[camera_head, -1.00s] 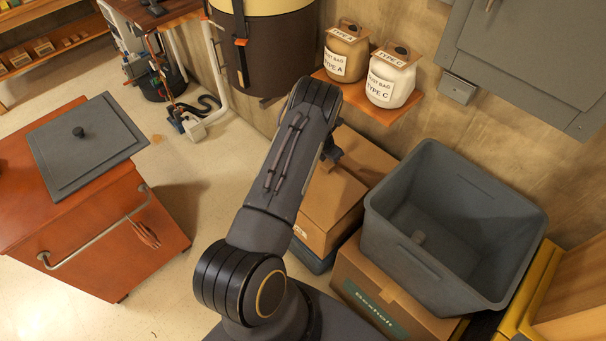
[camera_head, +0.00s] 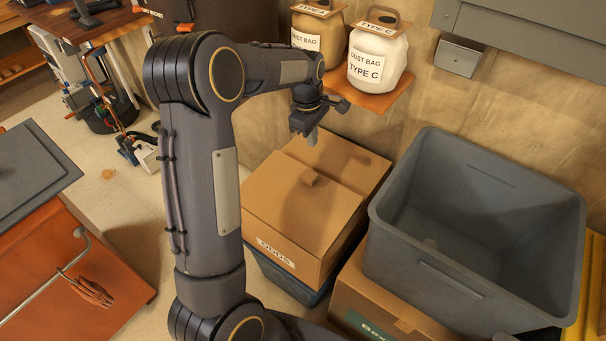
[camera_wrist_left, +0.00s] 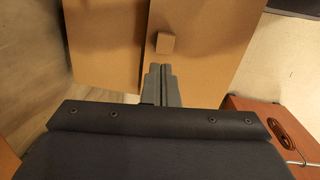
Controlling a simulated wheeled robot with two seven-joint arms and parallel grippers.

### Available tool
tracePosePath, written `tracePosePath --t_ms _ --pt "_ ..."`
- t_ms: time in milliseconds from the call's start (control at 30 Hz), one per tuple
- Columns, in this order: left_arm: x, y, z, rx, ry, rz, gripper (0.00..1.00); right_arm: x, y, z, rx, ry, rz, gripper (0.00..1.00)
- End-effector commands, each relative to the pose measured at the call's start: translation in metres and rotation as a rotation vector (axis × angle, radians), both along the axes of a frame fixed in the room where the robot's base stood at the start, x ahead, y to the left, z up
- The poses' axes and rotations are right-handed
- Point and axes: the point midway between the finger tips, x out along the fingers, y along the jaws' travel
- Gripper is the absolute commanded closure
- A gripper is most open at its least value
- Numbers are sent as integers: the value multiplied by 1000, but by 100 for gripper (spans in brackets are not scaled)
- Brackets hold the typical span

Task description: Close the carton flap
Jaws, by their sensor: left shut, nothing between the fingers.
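The brown carton (camera_head: 290,219) labelled "ODDS" sits in a dark bin at the centre of the head view. Its top shows two panels: a near flap (camera_head: 275,190) with a small tab (camera_head: 311,177), and a far panel (camera_head: 345,160). Both look about flat, with a seam between them. In the left wrist view the tabbed flap (camera_wrist_left: 204,50) is at right and the other panel (camera_wrist_left: 103,45) at left. My left gripper (camera_head: 313,139) is shut and empty above the carton, near the seam. Its fingertips (camera_wrist_left: 160,68) appear just below the tab there. My right gripper is not in view.
A large open grey tub (camera_head: 455,275) stands on another carton (camera_head: 378,310) at right. Dust bag jars, one of them white (camera_head: 378,62), stand on a wall shelf (camera_head: 375,100) close behind my gripper. A red cabinet (camera_head: 110,265) is at left, with free floor between.

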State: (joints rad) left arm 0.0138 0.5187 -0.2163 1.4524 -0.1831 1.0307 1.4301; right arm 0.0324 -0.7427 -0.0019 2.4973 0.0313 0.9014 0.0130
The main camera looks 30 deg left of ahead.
Motion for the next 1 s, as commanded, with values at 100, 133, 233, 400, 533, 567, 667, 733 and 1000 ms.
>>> tracePosePath --t_ms 100,133,233,400,533,567,667,733,1000 --pt "-7 4 3 53 7 -61 100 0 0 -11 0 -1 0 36" --pt "-7 5 3 58 8 -66 100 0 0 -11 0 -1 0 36" --pt "-7 5 -5 60 13 -69 100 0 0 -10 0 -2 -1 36" --pt "-5 5 -38 59 15 -67 100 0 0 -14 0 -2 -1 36" --pt "-2 5 -67 59 15 -66 100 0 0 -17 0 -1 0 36" --pt "-2 5 -73 58 14 -66 100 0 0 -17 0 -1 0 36" --pt "1 4 -93 58 13 -66 100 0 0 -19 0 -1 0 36" --pt "2 5 -105 59 12 -64 100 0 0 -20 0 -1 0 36" --pt "5 4 -131 58 9 -64 100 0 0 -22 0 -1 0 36"
